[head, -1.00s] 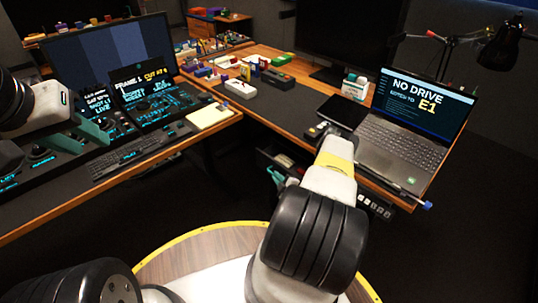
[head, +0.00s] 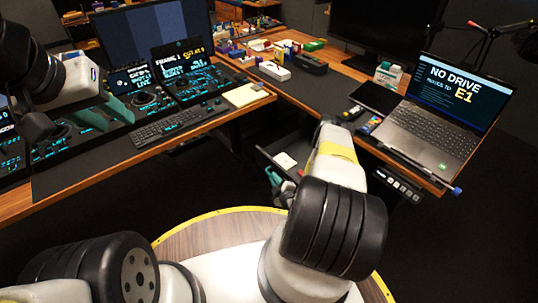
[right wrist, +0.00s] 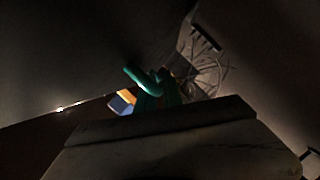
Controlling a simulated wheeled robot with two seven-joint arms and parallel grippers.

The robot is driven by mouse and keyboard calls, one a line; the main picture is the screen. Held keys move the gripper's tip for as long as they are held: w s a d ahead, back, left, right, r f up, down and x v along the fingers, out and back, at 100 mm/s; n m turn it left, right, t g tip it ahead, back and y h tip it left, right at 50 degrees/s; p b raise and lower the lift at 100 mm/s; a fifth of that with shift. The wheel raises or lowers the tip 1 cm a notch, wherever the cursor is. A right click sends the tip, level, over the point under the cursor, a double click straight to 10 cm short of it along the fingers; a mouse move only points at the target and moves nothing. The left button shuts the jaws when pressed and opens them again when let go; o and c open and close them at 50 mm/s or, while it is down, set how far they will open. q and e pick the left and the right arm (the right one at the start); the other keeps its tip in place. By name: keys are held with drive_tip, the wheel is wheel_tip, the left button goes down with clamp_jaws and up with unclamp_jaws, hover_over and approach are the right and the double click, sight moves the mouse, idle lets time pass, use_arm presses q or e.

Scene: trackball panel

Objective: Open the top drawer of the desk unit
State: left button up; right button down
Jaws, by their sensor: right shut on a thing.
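The top drawer (head: 264,156) of the desk unit stands partly open under the right-hand desk, its dark inside showing. My right gripper (head: 274,177), with green fingers, is at the drawer's front and is shut on its handle. The handle itself is hidden by the fingers and too dark to make out. In the right wrist view the green fingers (right wrist: 152,84) are close together in dim light. My left gripper (head: 104,113) is open and empty above the control panels on the left desk.
A white item (head: 285,161) lies in the drawer. The laptop (head: 432,120) and a dark tablet (head: 375,97) stand on the desk above. A keyboard (head: 178,124) and yellow notepad (head: 245,95) lie on the left desk. The dark floor between the desks is clear.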

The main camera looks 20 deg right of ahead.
drive_tip(key=shift+s+a, duration=0.1)
drive_tip(key=shift+a, duration=0.1)
drive_tip(key=c, duration=1.8)
unclamp_jaws()
drive_tip(key=shift+o, duration=0.2)
drive_tip(key=v, duration=0.7)
drive_tip(key=shift+s, duration=0.4)
drive_tip(key=shift+d+r, duration=0.1)
